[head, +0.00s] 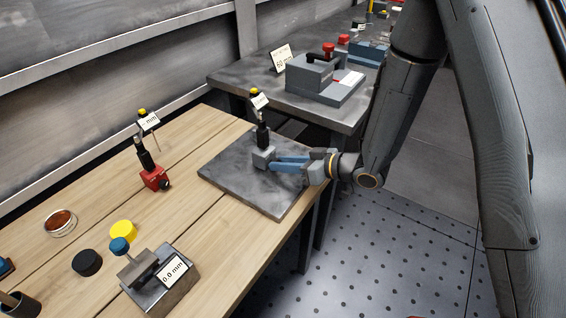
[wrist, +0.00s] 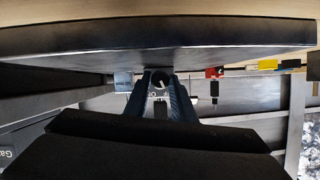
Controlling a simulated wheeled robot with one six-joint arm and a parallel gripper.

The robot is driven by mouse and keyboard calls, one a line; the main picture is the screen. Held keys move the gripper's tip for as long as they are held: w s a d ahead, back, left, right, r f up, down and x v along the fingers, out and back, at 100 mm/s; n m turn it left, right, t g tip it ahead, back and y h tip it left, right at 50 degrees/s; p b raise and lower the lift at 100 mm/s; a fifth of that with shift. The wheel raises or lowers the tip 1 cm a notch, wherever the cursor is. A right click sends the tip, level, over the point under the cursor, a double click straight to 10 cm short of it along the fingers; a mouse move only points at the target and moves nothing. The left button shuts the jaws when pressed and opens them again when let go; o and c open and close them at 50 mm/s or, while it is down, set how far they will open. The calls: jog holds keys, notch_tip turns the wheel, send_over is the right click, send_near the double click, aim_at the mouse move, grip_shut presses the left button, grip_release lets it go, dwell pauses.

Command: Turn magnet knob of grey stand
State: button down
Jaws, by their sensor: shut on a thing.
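The grey stand (head: 262,157) stands upright on a dark grey plate (head: 232,178). Its small grey base block carries a black post with a yellow-topped gauge and a white tag (head: 260,101). My gripper (head: 273,162) reaches in low from the right, its blue-grey fingers at the base block. In the wrist view the picture looks upside down, with the plate (wrist: 80,45) across the top. There the round magnet knob (wrist: 159,78) sits between my two fingertips, and my gripper (wrist: 159,84) is shut on it. The fingers hide the knob in the head view.
A red stand (head: 154,178) with a similar gauge stands on the wooden bench (head: 205,130) to the left. A device with a 0.0 mm card (head: 173,271), a yellow disc (head: 123,231) and a black disc (head: 87,262) are nearer. A grey bench (head: 240,82) with a block fixture is behind.

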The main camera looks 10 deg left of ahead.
dwell(0.3)
jog(key=c, duration=1.5)
grip_release()
jog(key=shift+d, duration=0.15)
jog(key=shift+b+v, duration=0.8)
jog(key=shift+v, duration=3)
jog(key=shift+r, duration=0.1)
